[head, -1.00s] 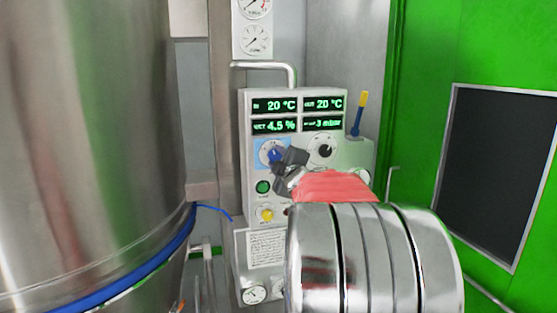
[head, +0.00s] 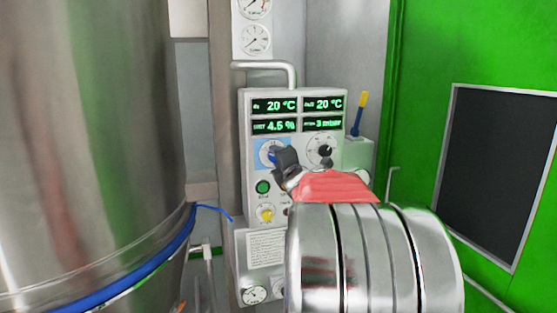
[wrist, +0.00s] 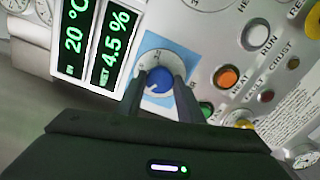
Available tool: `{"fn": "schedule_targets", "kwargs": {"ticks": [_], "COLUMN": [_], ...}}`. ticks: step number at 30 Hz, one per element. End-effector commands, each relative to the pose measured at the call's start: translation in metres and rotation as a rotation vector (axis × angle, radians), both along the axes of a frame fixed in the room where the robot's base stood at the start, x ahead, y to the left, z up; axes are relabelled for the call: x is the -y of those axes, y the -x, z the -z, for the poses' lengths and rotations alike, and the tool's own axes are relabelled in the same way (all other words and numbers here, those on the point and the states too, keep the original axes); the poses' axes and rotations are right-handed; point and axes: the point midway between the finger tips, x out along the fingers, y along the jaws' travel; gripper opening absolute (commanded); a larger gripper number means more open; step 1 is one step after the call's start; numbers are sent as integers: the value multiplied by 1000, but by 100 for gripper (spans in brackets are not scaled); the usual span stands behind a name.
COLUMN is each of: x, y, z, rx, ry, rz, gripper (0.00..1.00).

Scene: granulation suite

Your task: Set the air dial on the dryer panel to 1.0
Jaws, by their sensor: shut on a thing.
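The dryer panel (head: 251,200) is a pale box in the middle of the head view. Its blue dial (wrist: 158,78) sits on a white scale over a light blue patch; its white pointer mark faces the lower left in the wrist view. The scale figures are too small to read. My gripper (wrist: 162,85) is shut on the blue dial, one finger on each side of the knob.
Displays (head: 298,115) above the dials read 20 °C, 20 °C, 4.5 % and 3 mbar. A green button (head: 263,187) and a yellow knob (head: 266,214) are below the blue dial. A large steel vessel (head: 85,140) stands left, a green door (head: 420,120) right.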

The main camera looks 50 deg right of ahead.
Motion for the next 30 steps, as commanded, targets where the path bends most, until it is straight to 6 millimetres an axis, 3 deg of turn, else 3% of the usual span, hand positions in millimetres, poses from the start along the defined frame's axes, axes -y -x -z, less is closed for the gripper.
{"fn": "schedule_targets", "kwargs": {"ticks": [1, 11, 12, 18, 30], "x": [1, 1, 1, 0, -1], "y": [1, 1, 1, 0, 3], "z": [8, 8, 8, 6, 2], "rx": [-14, -16, -16, -13, -7], "ry": [-4, -2, -2, 0, 3], "rz": [3, 2, 2, 1, 0], "gripper": [12, 12, 35, 49, 53]}}
